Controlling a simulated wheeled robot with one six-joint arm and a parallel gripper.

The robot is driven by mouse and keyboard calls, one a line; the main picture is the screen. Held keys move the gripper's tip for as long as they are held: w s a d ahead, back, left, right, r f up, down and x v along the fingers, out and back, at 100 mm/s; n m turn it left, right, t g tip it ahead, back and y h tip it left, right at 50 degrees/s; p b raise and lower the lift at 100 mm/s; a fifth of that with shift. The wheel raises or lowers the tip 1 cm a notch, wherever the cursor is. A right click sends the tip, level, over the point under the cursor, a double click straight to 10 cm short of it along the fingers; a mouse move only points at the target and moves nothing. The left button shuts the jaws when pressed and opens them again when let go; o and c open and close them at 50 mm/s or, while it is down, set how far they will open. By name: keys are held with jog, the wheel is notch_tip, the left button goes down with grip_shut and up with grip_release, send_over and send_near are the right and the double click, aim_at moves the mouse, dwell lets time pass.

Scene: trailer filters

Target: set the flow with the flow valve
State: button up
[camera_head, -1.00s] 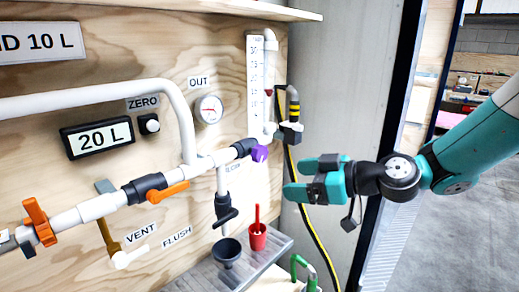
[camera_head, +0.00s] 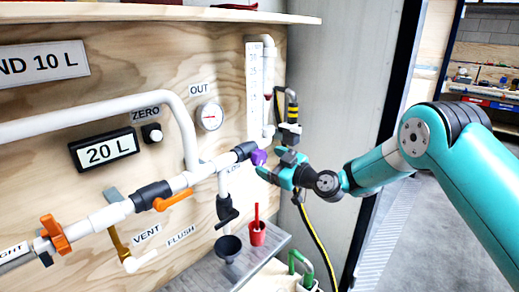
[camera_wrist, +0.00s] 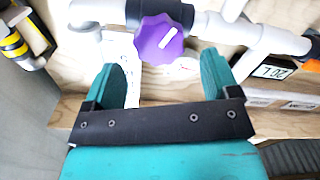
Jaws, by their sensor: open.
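The flow valve's purple knob (camera_head: 258,157) sits at the right end of the white pipe, on a dark fitting. In the wrist view the lobed purple knob (camera_wrist: 158,40) has a white pointer line slanting to the upper right. My gripper (camera_head: 268,168) is at the knob's right side in the head view. In the wrist view my open fingers (camera_wrist: 163,78) stand to the left and right of the knob, which lies just past their tips. No contact is visible. A flow tube with a scale (camera_head: 254,90) and a dark red float (camera_head: 267,97) stands above the knob.
The display (camera_head: 104,150) reads 20 L. A round OUT gauge (camera_head: 210,117), an orange-handled valve (camera_head: 173,200) and another orange handle (camera_head: 55,234) are on the board. A yellow-black hose (camera_head: 318,233) hangs at right.

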aim_at(262, 158)
jog(key=shift+p+x, duration=0.6)
jog(key=shift+x, duration=1.8)
jog(key=c, duration=0.9)
